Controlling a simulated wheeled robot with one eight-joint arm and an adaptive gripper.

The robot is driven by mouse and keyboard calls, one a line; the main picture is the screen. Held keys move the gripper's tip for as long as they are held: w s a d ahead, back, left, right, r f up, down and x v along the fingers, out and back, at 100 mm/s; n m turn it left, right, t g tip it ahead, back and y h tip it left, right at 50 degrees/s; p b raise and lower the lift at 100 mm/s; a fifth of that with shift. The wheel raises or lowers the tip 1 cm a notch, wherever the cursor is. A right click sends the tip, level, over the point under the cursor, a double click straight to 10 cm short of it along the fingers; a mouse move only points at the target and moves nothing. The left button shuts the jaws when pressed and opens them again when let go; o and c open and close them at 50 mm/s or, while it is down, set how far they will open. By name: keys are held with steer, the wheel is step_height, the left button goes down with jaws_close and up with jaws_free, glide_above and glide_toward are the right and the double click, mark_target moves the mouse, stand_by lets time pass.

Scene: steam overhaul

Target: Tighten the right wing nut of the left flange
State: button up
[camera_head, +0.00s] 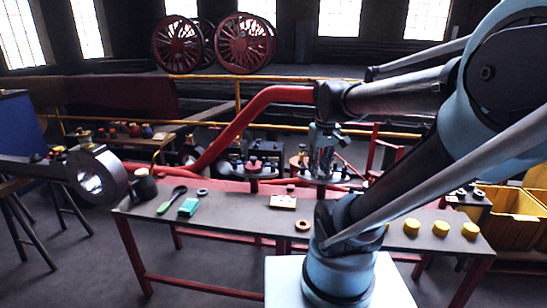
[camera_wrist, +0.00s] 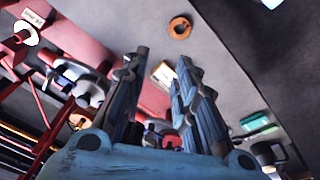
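My gripper (camera_head: 322,165) hangs above the back of the bench, its fingers pointing down. In the wrist view the fingers (camera_wrist: 163,85) are apart, with a gap between them and nothing clearly held. A flange with a red top (camera_head: 255,165) stands at the back of the bench, left of my gripper, and looks like the left flange. Another flange (camera_head: 299,160) stands closer to the gripper, partly hidden by it. In the wrist view a grey flange (camera_wrist: 82,82) lies left of the fingers. The wing nuts are too small to tell apart, so I cannot pick out the right one.
On the bench (camera_head: 240,222) lie a teal box (camera_head: 188,207), a green-handled tool (camera_head: 171,200), a pale tray (camera_head: 283,202), an orange ring (camera_head: 302,224) and several yellow caps (camera_head: 441,229). A thick red pipe (camera_head: 240,125) rises behind. Yellow crates (camera_head: 505,212) stand right.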

steer(key=w+a+r+n, duration=0.2)
steer(key=w+r+n, duration=0.15)
steer(key=w, duration=0.35)
step_height(320, 180, up, 3)
steer(key=n+g, duration=0.2)
steer(key=n, duration=0.6)
glide_above(273, 160)
steer(key=f, duration=1.6)
steer(key=shift+w+d+f, duration=0.1)
steer(key=shift+w+f, duration=0.1)
steer(key=shift+f, duration=0.2)
steer(key=shift+c, duration=0.3)
jaws_close()
steer(key=shift+d, duration=0.1)
